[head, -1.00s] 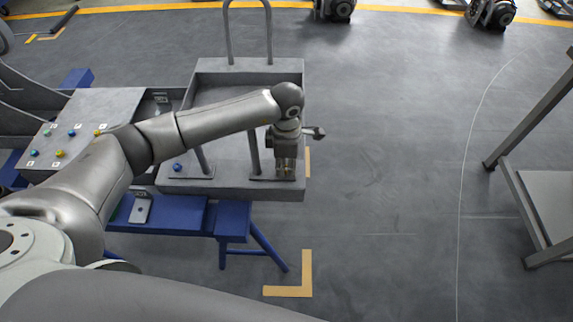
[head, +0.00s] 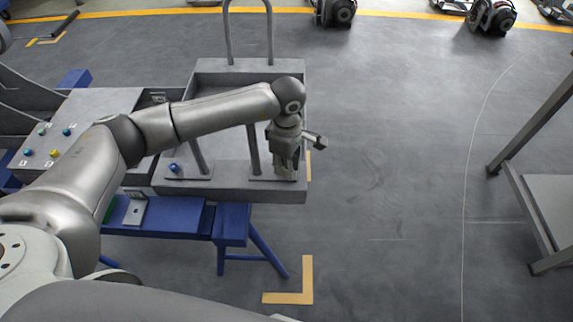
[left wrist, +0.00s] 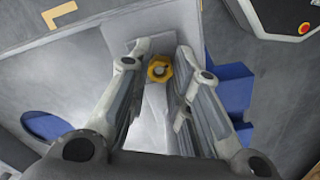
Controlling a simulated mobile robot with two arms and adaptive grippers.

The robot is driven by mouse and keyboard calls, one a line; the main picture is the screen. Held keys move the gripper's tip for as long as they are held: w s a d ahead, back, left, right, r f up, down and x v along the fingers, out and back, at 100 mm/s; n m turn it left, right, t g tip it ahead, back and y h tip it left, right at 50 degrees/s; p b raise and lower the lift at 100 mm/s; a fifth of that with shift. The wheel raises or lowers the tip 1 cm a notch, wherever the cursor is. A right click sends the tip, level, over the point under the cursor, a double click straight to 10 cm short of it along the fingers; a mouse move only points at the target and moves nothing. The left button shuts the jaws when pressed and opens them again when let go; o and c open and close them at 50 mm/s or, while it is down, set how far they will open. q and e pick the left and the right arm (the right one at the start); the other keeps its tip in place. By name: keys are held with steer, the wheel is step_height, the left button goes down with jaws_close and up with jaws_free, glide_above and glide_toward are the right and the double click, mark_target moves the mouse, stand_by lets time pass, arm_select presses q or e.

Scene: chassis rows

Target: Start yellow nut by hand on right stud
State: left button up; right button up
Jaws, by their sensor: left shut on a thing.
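My left gripper (head: 287,172) is over the front right corner of the grey chassis tray (head: 225,192), pointing down at the plate by the right upright. In the left wrist view my gripper (left wrist: 160,62) is shut on the yellow nut (left wrist: 158,73), between its fingertips. A grey round end, seemingly the right stud, shows in the nut's hole; I cannot tell whether the threads engage. In the head view the fingers hide this nut and stud. A blue nut (head: 174,167) is at the left plate of the tray. My right gripper is not in view.
A grey bench top (head: 100,105) at left carries loose nuts, including a yellow one (head: 54,153) and a blue one (head: 66,132). A blue stand (head: 165,217) is below the tray. Open floor lies right, up to a grey frame (head: 520,205).

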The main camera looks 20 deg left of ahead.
arm_select(q)
steer(key=m+b, duration=0.2)
steer(key=m, duration=0.1)
steer(key=shift+f, duration=0.2)
steer(key=shift+r+m+b, duration=0.1)
steer(key=shift+m+b, duration=0.3)
steer(key=shift+m, duration=0.2)
steer(key=o, duration=0.9)
steer(key=shift+o, duration=0.2)
